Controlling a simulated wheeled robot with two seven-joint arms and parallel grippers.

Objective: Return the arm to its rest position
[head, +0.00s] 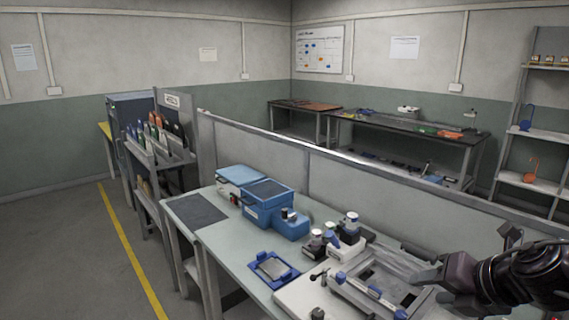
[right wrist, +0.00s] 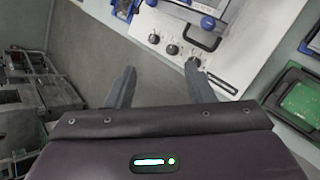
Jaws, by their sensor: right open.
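My right arm comes in from the right edge of the head view, dark and jointed. Its gripper (head: 418,264) is over the right part of the workbench (head: 222,238), above the grey fixture with blue parts. In the right wrist view the two grey fingers of the right gripper (right wrist: 159,82) are spread apart. Nothing is between them; grey floor and the edge of a white panel with black knobs (right wrist: 225,75) show beyond. My left gripper is in neither view.
A green tray (right wrist: 300,103) lies at the right of the wrist view. Open floor (head: 80,250) is at the left.

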